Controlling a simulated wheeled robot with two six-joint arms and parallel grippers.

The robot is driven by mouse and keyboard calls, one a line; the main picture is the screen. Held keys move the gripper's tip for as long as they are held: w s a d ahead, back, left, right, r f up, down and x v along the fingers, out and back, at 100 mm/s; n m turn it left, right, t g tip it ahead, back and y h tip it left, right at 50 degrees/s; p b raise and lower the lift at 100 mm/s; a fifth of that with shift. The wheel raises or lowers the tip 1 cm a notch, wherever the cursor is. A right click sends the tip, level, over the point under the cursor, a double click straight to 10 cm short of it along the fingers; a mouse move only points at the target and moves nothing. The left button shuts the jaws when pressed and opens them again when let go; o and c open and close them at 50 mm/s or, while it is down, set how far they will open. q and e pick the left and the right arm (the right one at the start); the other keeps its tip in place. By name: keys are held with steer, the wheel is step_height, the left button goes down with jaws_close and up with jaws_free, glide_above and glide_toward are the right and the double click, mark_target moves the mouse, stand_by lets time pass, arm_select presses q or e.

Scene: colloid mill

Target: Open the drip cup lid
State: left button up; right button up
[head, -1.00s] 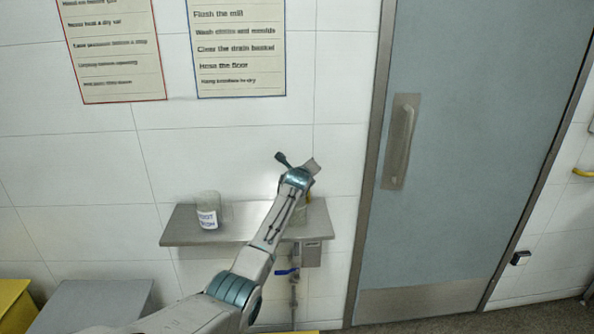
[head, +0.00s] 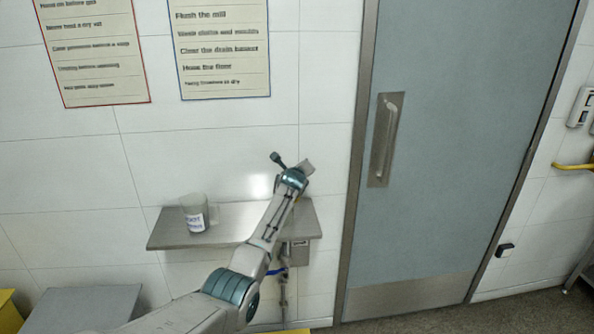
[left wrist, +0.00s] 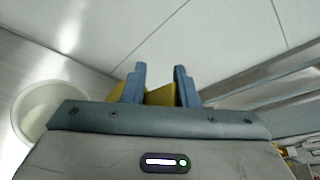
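My left arm reaches from the bottom left of the head view over the right part of the steel wall shelf (head: 228,228). Its gripper end is mostly hidden behind my wrist. In the left wrist view my left gripper (left wrist: 160,82) has its two blue fingers apart. A yellow piece (left wrist: 160,96) shows between them and also left of the left finger; I cannot tell whether it is the lid or whether the fingers touch it. A white round vessel (left wrist: 32,104) stands at the left of that view. No drip cup lid is clearly recognisable. My right gripper is not in view.
A labelled clear cup (head: 194,216) stands on the shelf's left part. A blue-handled valve (head: 277,271) hangs below the shelf. A grey-blue door (head: 450,120) with a long handle (head: 385,140) is to the right. Posters hang above on the tiled wall.

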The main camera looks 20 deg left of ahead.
arm_select(q)
steer(key=shift+d+f, duration=0.3)
steer(key=shift+f, duration=0.25)
steer(key=shift+s+a+r, duration=0.1)
steer(key=shift+s, duration=0.3)
steer(key=shift+s+r, duration=0.1)
steer(key=shift+s, duration=0.5)
steer(key=r+b+v, duration=0.1)
steer(key=b+v, duration=0.1)
steer(key=v, duration=0.7)
steer(key=shift+w+d+r, duration=0.2)
steer(key=shift+w+d, duration=0.05)
steer(key=shift+d, duration=0.1)
steer(key=shift+a, duration=0.1)
